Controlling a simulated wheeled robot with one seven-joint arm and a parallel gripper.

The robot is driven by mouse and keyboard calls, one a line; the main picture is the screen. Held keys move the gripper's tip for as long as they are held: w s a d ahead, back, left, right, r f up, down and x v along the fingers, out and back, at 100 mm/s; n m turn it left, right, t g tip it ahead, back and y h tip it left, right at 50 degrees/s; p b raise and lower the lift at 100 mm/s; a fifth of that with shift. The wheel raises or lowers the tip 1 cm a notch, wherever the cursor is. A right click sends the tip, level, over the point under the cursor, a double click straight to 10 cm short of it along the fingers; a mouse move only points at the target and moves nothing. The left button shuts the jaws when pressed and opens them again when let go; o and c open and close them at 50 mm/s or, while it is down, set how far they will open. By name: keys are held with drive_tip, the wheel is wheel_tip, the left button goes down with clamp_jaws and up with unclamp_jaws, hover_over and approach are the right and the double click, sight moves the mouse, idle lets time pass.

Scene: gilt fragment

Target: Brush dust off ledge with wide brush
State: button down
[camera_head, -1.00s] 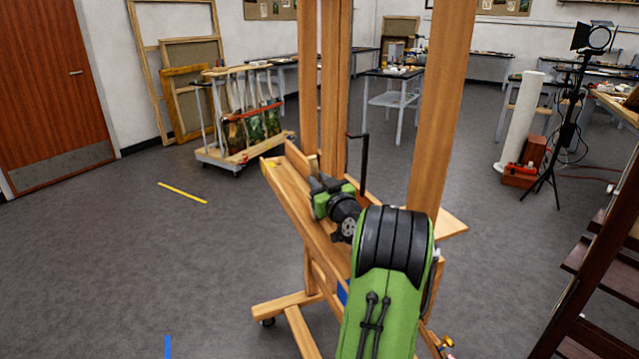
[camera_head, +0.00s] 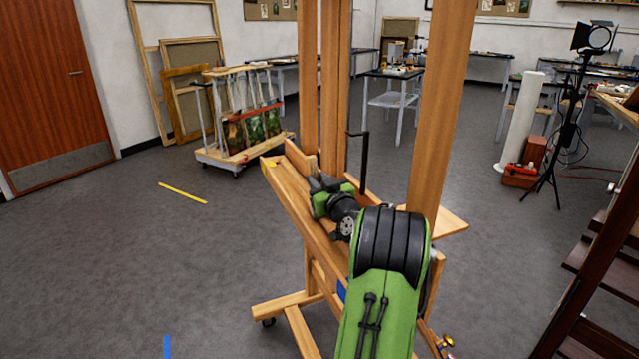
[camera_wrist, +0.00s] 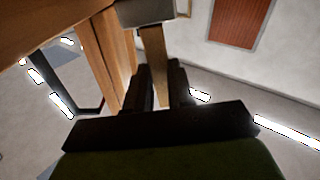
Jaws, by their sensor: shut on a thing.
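My gripper (camera_wrist: 160,80) is shut on the wooden handle of the wide brush (camera_wrist: 154,55). The handle stands between the two dark fingers, and a grey metal ferrule shows at the top of the wrist view. The bristles are out of view. The wooden easel's ledge (camera_head: 289,194) runs from the far left end toward me in the head view. My gripper (camera_head: 316,183) is over the middle of the ledge, partly hidden by my wrist. I cannot tell whether the bristles touch the wood. A small yellow patch (camera_head: 272,164) shows at the far end; dust is too small to make out.
A painting cart (camera_head: 240,155) stands beyond the ledge. A lamp stand (camera_head: 552,130) is at the right. The floor at left is clear.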

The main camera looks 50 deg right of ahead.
drive_tip(key=shift+p+x, duration=0.5)
drive_tip(key=shift+x, duration=1.3)
drive_tip(key=s+a+b, duration=0.2)
drive_tip(key=a+b, duration=0.1)
drive_tip(key=shift+s+a+f, duration=0.1)
drive_tip(key=shift+s+a, duration=0.15)
drive_tip(key=shift+s, duration=0.15)
wheel_tip(320, 180, up, 9)
drive_tip(key=p, duration=0.4)
drive_tip(key=shift+p, duration=0.35)
